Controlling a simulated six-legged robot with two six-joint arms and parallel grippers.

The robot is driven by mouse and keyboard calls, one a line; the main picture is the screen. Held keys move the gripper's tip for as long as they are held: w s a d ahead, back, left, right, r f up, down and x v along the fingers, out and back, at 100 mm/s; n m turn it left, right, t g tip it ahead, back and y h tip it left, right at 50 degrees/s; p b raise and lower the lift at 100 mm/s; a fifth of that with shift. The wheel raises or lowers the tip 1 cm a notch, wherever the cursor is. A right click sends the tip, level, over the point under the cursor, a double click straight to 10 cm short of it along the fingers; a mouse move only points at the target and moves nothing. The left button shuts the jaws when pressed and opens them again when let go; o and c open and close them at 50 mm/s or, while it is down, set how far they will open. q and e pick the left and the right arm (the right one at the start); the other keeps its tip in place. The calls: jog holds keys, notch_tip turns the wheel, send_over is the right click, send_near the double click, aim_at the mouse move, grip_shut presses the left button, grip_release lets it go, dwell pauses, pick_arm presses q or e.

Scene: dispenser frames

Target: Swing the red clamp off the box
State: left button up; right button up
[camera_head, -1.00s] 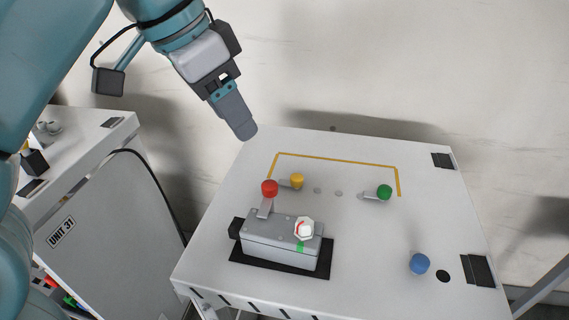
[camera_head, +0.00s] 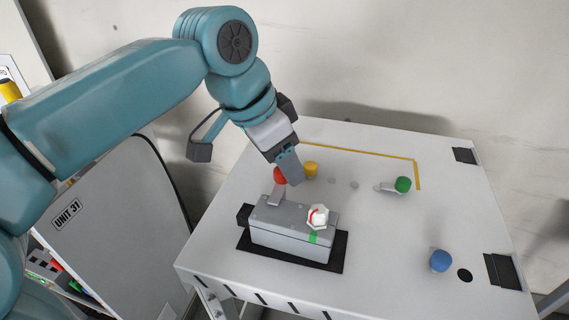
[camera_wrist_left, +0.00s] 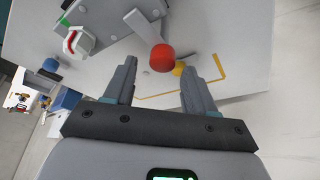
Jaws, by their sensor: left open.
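The red clamp knob (camera_head: 281,175) sits on a grey lever (camera_head: 276,196) whose end lies over the top of the grey box (camera_head: 288,240). The box stands on a black plate on the white table. My left gripper (camera_head: 298,180) is just behind and partly in front of the red knob in the head view. In the left wrist view the two fingers (camera_wrist_left: 159,75) are apart, and the red knob (camera_wrist_left: 162,57) shows beyond and between their tips. Contact with the knob cannot be told. The right gripper is not in view.
A white knob (camera_head: 318,216) with a red mark sits on the box. A yellow knob (camera_head: 311,169) stands close to the gripper. A green knob (camera_head: 403,185) and a blue knob (camera_head: 440,260) are further right.

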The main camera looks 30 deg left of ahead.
pick_arm(q)
jog(key=shift+f, duration=0.35)
jog(key=shift+s+a, duration=0.4)
jog(key=shift+s, duration=0.25)
jog(key=shift+w+d, duration=0.3)
jog(key=shift+w, duration=0.2)
jog(key=shift+c, duration=0.3)
jog(key=shift+w+d+f, duration=0.1)
jog(key=shift+w+f, duration=0.05)
jog(key=shift+w, duration=0.05)
jog(key=c, duration=0.5)
grip_shut()
jog(key=shift+s+a, duration=0.2)
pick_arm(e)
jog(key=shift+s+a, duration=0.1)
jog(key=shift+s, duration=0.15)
